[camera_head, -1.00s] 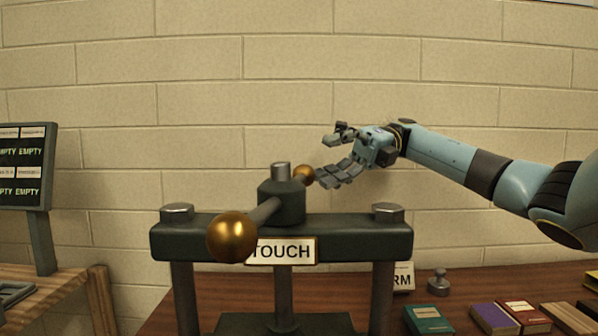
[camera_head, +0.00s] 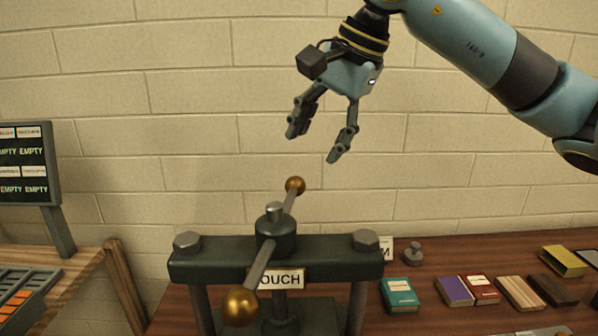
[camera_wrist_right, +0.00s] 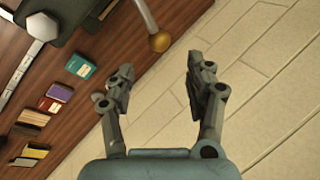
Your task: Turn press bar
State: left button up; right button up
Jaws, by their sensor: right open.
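The press bar (camera_head: 259,265) is a grey rod through the hub (camera_head: 276,238) on top of the dark press (camera_head: 325,259). It ends in a near brass ball (camera_head: 240,306) and a far brass ball (camera_head: 295,185). My right gripper (camera_head: 314,146) is open and empty, pointing down above and slightly right of the far ball, apart from it. In the right wrist view the far ball (camera_wrist_right: 160,42) shows beyond and left of the right finger, outside the jaws. A sign reading "OUCH" (camera_head: 281,279) is partly covered by the bar. My left gripper is not in view.
Books, such as a teal one (camera_head: 399,295) and a purple one (camera_head: 455,291), lie on the brown table (camera_head: 436,252) right of the press. A small grey weight (camera_head: 413,254) stands behind them. A brick wall is behind.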

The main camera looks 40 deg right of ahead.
aim_at(299, 179)
jog(key=p+x, duration=0.1)
jog(key=x, duration=0.8)
jog(key=shift+s, duration=0.1)
grip_shut()
